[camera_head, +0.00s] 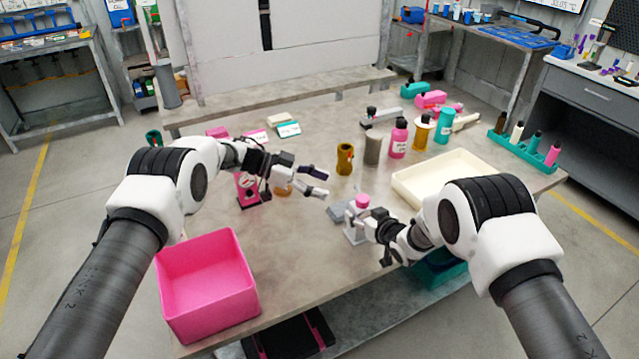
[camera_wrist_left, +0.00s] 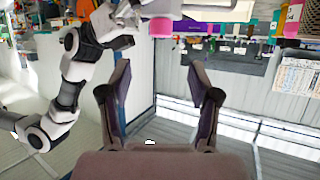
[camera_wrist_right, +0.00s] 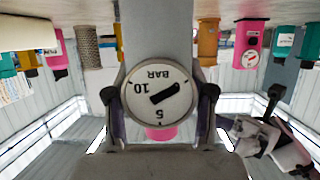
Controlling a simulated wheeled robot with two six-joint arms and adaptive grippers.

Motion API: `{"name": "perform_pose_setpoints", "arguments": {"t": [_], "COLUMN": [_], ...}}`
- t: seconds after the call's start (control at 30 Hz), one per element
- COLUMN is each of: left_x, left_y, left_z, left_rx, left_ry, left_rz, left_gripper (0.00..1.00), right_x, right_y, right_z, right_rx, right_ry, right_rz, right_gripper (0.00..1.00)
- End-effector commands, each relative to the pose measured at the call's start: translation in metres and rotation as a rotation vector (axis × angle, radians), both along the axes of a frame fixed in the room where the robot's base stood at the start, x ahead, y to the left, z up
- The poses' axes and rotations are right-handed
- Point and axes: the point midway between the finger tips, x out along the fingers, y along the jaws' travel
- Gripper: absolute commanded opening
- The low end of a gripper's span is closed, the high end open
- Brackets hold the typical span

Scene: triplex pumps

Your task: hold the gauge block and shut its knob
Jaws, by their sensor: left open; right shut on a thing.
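The gauge block (camera_head: 354,231) is a pale upright block with a pink knob (camera_head: 362,201) on top. In the right wrist view its round white dial (camera_wrist_right: 158,88), marked BAR, faces the camera, and part of the knob (camera_wrist_right: 160,132) shows below it. My right gripper (camera_head: 370,226) is shut on the gauge block, one finger on each side of the dial. My left gripper (camera_head: 322,182) is open and empty, above and left of the knob, apart from it. In the left wrist view the knob (camera_wrist_left: 160,28) shows beyond the open fingers (camera_wrist_left: 163,88).
A pink gauge block (camera_head: 247,188) and an amber item (camera_head: 283,189) stand behind my left gripper. A pink bin (camera_head: 207,285) is at front left, a cream tray (camera_head: 408,186) at right. Bottles, including a pink one (camera_head: 398,140), stand behind. The middle front tabletop is clear.

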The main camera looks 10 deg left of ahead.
Motion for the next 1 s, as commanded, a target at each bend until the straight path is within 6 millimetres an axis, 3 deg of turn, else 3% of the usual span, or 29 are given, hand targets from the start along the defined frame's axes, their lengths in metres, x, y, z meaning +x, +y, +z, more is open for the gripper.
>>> {"name": "perform_pose_setpoints", "arguments": {"t": [0.23,0.37,0.53,0.8,1.0], "left_x": [-0.002,-0.012,-0.024,-0.037,-0.025], "left_y": [-0.007,-0.035,-0.067,-0.058,-0.07], "left_z": [0.0,0.0,-0.008,-0.04,-0.044], "left_rx": [-0.031,-0.165,-0.365,-0.372,-0.361], "left_ry": [-0.002,-0.017,-0.071,-0.159,-0.172], "left_rz": [0.004,0.045,0.249,0.596,0.626], "left_gripper": [0.62,0.62,0.62,0.62,0.62], "right_x": [0.0,0.0,0.0,0.0,0.0], "right_y": [-0.001,-0.001,0.0,-0.001,-0.001], "right_z": [-0.001,-0.001,-0.001,-0.001,-0.001], "right_rx": [-0.001,-0.001,-0.001,-0.001,-0.001], "right_ry": [0.002,0.002,0.002,0.002,0.002], "right_rz": [-0.001,-0.001,-0.001,-0.001,-0.001], "right_gripper": [0.0,0.0,0.0,0.0,0.0]}}
